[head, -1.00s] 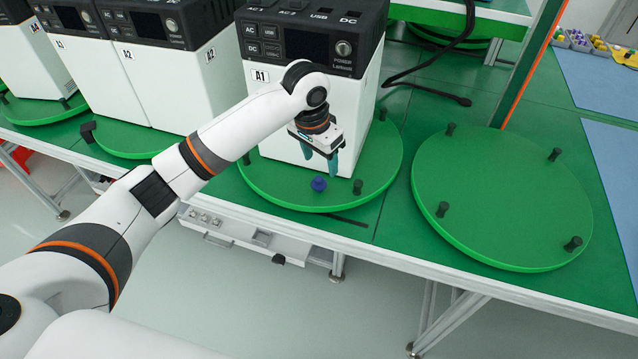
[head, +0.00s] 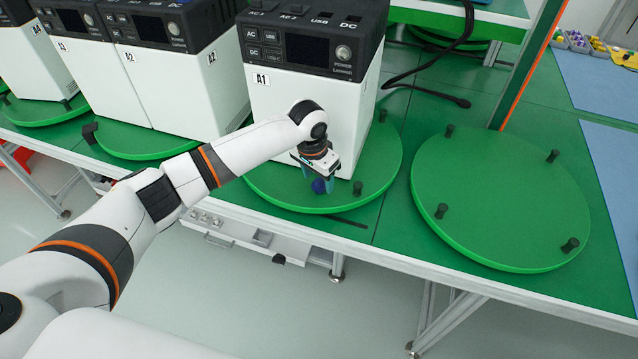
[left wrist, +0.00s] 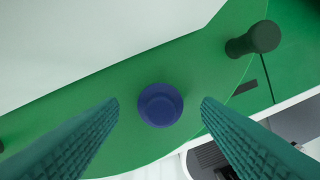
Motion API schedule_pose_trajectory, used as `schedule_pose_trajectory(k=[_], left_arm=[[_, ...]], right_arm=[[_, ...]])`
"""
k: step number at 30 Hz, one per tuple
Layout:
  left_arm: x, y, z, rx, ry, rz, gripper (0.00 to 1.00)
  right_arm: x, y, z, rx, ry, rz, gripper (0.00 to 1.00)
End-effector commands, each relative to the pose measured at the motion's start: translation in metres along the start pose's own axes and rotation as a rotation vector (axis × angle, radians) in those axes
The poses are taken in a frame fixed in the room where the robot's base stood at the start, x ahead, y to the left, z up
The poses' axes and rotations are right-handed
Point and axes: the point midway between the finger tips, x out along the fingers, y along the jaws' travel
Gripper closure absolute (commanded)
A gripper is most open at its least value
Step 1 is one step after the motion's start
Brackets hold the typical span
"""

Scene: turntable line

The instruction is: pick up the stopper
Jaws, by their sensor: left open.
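The stopper is a small blue-purple knob (head: 319,186) standing on the green turntable (head: 290,200) in front of the white box A1 (head: 285,110). In the left wrist view the stopper (left wrist: 160,105) shows round from above, between the two fingers and a little ahead of their tips. My left gripper (head: 318,188) is open, lowered over the stopper, with a teal finger on either side. In the left wrist view gaps show between the stopper and both fingers (left wrist: 160,108). My right gripper is not in view.
Black pegs stand on the turntable, one (head: 357,188) just right of the stopper; a dark peg also shows in the left wrist view (left wrist: 254,40). The box stands close behind the gripper. An empty green turntable (head: 500,200) lies to the right.

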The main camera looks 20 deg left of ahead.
Motion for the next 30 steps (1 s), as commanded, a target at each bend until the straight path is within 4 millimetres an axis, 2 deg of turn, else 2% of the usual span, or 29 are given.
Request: schedule_pose_trajectory(k=[3,10,11,18,19,22,23,30], left_arm=[[0.0098,0.0000,-0.0004,0.001,0.000,0.001,0.41],[0.0113,-0.0001,-0.0003,0.002,0.000,0.001,0.41],[0.0112,-0.0001,-0.0003,0.001,0.000,0.001,0.45],[0.0108,0.0000,-0.0002,0.001,-0.001,0.001,0.84],[0.0108,-0.0001,-0.0002,0.001,-0.001,0.001,0.87],[0.0107,0.0000,-0.0001,0.001,-0.001,0.001,0.87],[0.0107,0.0000,-0.0001,0.001,-0.001,0.001,0.90],[0.0094,-0.0002,-0.0005,0.001,-0.001,0.001,0.90]], right_arm=[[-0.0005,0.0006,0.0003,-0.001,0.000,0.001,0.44],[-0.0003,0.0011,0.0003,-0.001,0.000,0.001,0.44],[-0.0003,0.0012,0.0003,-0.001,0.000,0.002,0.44],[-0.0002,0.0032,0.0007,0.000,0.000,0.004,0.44],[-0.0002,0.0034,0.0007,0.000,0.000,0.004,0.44],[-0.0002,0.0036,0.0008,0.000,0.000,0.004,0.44],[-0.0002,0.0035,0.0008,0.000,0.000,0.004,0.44],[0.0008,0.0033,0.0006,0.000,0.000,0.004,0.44]])
